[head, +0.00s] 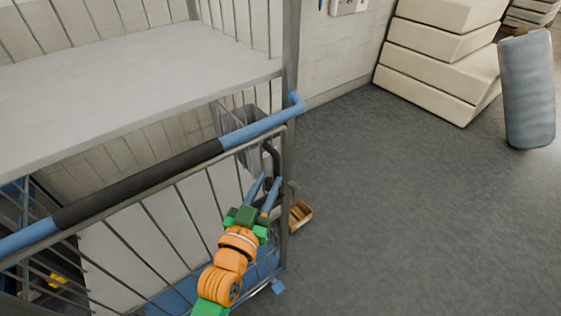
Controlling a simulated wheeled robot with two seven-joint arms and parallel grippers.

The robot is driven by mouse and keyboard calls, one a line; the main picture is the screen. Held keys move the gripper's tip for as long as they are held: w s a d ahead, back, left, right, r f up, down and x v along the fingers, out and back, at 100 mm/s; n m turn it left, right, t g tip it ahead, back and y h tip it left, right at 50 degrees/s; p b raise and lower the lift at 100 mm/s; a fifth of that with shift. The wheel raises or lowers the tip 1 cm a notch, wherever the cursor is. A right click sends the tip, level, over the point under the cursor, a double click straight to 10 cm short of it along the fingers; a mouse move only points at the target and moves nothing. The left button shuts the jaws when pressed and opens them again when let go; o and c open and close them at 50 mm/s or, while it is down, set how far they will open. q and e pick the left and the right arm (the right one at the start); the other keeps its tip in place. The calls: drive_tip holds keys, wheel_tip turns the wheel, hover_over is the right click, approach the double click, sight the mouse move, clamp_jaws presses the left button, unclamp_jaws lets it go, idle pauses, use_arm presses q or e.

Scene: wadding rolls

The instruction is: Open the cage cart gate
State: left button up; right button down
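The cage cart gate (190,206) is a low grey barred panel across the lower left, standing in line with the cart front. A blue rail with a black sleeve (140,184) runs along its top. My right gripper is out of view.
A white shelf (120,85) spans the cart above the gate. A small brown box (300,215) is on the floor beyond the post. Cream foam blocks (440,60) and a blue-grey roll (527,90) stand at the back right. The grey floor at right is clear.

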sight(276, 171)
use_arm(q)
drive_tip(key=x, duration=0.6)
drive_tip(key=shift+s+d+f, duration=0.1)
drive_tip(key=shift+d+f, duration=0.15)
drive_tip(key=shift+s+a, duration=0.15)
drive_tip(key=shift+c, duration=0.7)
clamp_jaws()
